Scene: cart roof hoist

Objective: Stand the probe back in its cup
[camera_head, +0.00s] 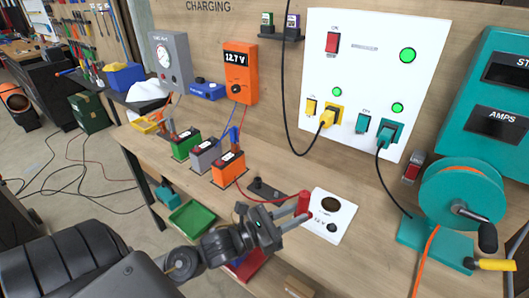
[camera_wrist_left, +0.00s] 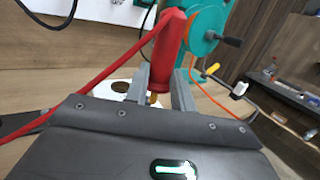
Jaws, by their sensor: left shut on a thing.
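My left gripper (camera_head: 300,215) is shut on the red probe (camera_head: 304,203), just above the bench by the white plate. In the left wrist view the probe (camera_wrist_left: 168,55) stands up between the fingers (camera_wrist_left: 164,93), slightly tilted, with a brass-coloured tip below. A red lead runs from its top. The white plate (camera_head: 346,216) has a large dark round opening (camera_head: 330,204) and a smaller black round part. A low dark fixture (camera_head: 265,190) with a short post lies left of it. I cannot tell for certain which is the cup. My right gripper is not in view.
Orange (camera_head: 228,170), grey (camera_head: 203,157) and green (camera_head: 186,146) batteries stand left on the bench. The orange meter (camera_head: 239,72) reads 12.7 V. A teal cable reel (camera_head: 462,192) stands at the right. A black cable hangs near the white wall panel (camera_head: 375,60).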

